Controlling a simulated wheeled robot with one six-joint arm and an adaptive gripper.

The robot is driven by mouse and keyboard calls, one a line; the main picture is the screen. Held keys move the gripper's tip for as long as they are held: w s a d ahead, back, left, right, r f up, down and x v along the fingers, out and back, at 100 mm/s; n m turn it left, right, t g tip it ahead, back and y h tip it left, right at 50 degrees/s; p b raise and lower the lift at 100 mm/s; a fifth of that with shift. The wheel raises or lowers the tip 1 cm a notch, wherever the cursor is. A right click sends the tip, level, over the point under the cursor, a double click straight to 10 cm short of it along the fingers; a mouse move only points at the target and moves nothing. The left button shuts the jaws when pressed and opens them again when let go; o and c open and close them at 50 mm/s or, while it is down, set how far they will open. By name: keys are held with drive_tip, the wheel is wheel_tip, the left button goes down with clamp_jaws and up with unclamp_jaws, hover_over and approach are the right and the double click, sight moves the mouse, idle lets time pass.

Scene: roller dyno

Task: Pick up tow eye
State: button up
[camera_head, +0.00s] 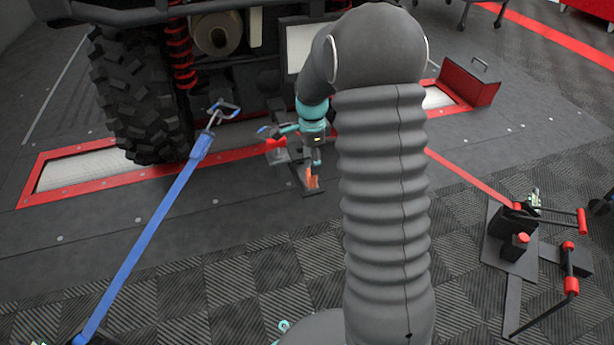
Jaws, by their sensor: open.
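I cannot single out the tow eye with certainty. A dark bracket with red and orange parts (312,178) stands low on the floor plate below the vehicle's front, right by my gripper. My gripper (312,162) hangs down behind my grey, ribbed arm, with teal joints above it. Its fingers are small and dark here, open, and very near the orange part. I cannot tell whether they touch it. My arm hides part of the vehicle's front and the floor behind it.
A blue strap (150,235) with a metal hook (221,110) rises from lower left towards the vehicle. A knobbly tyre (140,90) sits over a red-framed roller (90,165). A black stand with red grips (515,240) is at right. Patterned floor between is clear.

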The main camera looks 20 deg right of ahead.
sight(311, 177)
drive_tip(key=shift+s+f+b, duration=0.2)
drive_tip(key=shift+f+b, duration=0.15)
drive_tip(key=shift+f, duration=1.4)
drive_tip(key=shift+s+f+b, duration=0.15)
drive_tip(key=shift+f+b, duration=0.15)
drive_tip(key=shift+f, duration=1.4)
drive_tip(key=shift+r, duration=0.1)
clamp_jaws()
